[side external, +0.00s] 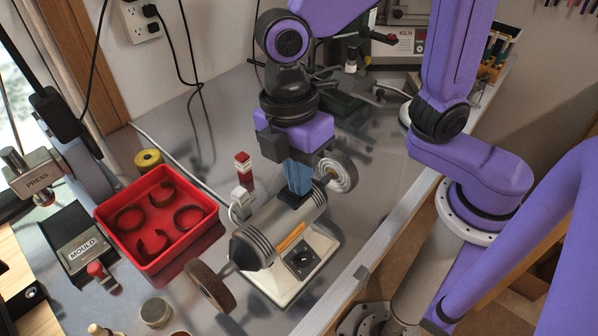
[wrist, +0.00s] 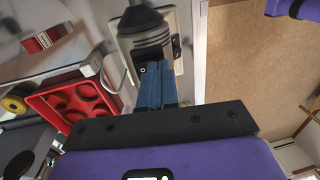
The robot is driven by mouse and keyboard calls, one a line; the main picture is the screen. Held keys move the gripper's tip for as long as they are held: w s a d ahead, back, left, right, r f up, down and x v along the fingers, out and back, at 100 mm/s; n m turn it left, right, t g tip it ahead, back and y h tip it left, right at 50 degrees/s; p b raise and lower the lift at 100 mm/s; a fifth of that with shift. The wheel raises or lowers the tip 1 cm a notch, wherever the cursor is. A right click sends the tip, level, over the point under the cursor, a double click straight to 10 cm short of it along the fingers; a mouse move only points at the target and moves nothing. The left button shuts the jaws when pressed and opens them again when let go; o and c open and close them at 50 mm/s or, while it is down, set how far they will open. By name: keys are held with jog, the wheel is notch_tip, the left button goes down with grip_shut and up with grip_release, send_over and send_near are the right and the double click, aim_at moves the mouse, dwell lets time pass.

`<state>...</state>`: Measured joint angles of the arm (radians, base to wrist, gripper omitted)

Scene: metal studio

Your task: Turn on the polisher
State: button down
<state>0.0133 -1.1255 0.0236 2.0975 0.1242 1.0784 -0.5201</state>
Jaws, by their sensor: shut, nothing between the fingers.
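The polisher (side external: 270,237) is a grey bench motor with a buffing wheel at each end, on a white base. A dark switch panel with a round knob (side external: 302,260) is on the front of the base. My gripper (side external: 296,192) has blue fingers, shut and empty, pointing down at the top rear of the motor body. I cannot tell whether the tips touch it. In the wrist view, the shut fingertips (wrist: 158,66) overlap the polisher (wrist: 139,22). A dark panel shows beside the tips, partly hidden.
A red tray (side external: 127,250) with several dark rings stands left of the polisher. A red-and-white block (side external: 243,165) and a grey plug-like piece (side external: 240,197) stand close behind it. The bench's right edge (side external: 385,240) is near.

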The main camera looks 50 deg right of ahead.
jog(key=shift+s+f, duration=0.1)
jog(key=shift+f, duration=0.1)
dwell(0.3)
jog(key=shift+w, duration=0.2)
jog(key=shift+w+r, duration=0.15)
jog(key=shift+w, duration=0.5)
jog(key=shift+r, duration=0.1)
notch_tip(320, 180, up, 14)
jog(key=w, duration=0.1)
jog(key=shift+w, duration=0.35)
